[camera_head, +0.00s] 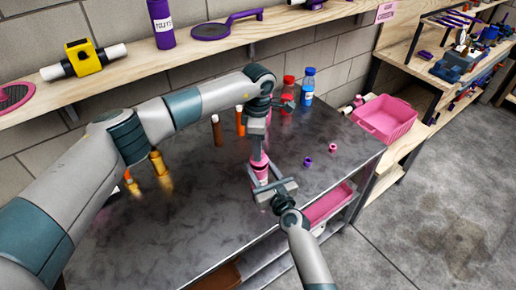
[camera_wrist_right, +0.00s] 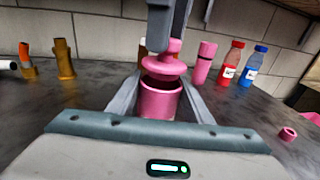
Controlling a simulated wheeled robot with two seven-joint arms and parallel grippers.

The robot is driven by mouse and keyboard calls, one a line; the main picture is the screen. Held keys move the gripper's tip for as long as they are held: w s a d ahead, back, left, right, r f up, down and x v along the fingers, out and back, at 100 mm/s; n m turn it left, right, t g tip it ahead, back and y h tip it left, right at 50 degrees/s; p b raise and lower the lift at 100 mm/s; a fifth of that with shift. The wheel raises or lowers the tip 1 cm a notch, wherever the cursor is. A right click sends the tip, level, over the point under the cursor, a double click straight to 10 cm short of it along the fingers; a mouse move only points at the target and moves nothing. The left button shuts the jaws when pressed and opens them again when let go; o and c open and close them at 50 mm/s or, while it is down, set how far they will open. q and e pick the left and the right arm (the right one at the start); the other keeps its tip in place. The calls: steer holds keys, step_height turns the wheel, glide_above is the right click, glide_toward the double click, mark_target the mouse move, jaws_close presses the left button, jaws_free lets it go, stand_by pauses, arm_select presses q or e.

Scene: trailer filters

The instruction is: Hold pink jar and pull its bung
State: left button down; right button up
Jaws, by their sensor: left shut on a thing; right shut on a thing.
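The pink jar (camera_wrist_right: 160,103) stands upright between the fingers of my right gripper (camera_head: 265,186), which is shut on it from the front. The pink bung (camera_wrist_right: 163,66), a wide disc with a knob on top, sits above the jar's mouth. The dark opening shows under the bung, so it looks at least partly out. My left gripper (camera_head: 257,148) comes down from above and is shut on the bung's knob. In the head view the jar (camera_head: 262,181) is largely hidden by the right gripper, with the bung (camera_head: 259,163) just above.
Red bottle (camera_wrist_right: 231,62), blue bottle (camera_wrist_right: 252,65) and a pink cylinder (camera_wrist_right: 204,62) stand behind to the right. Brass and orange pieces (camera_head: 158,163) stand at the left. Small purple and pink rings (camera_head: 333,148) lie to the right. A pink bin (camera_head: 386,118) is on the side bench.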

arm_select(q)
steer(key=shift+r, duration=2)
arm_select(e)
steer(key=o, duration=1.6)
steer(key=shift+s+d, duration=0.1)
arm_select(q)
steer(key=shift+f+b, duration=0.55)
steer(key=shift+f, duration=0.05)
arm_select(e)
steer(key=v, duration=1.1)
steer(key=shift+s, duration=0.4)
steer(key=shift+d, duration=0.1)
